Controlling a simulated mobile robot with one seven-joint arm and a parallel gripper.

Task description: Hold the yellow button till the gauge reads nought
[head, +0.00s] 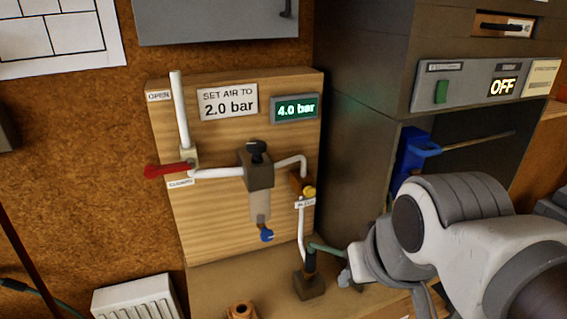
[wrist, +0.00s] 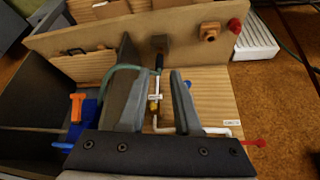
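The yellow button (head: 309,191) sticks out at the right side of the wooden board (head: 225,225), above a small white label. It also shows in the wrist view (wrist: 153,105), between my fingers in the picture. The gauge (head: 296,109) at the board's upper right reads 4.0 bar in the head view. My gripper (wrist: 157,72) is open, with a wide gap between its two grey fingers and nothing held. In the head view my arm comes in from the lower right. My gripper is below and right of the button there, apart from it; its fingertips are hard to make out.
A red lever (head: 168,170) points left by a "CLOSED" label. A sign (head: 228,102) says "SET AIR TO 2.0 bar". A black-knobbed regulator (head: 258,168) sits mid-board. A green hose (head: 326,250) runs near my gripper. A dark cabinet (head: 357,150) stands right; its panel reads OFF.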

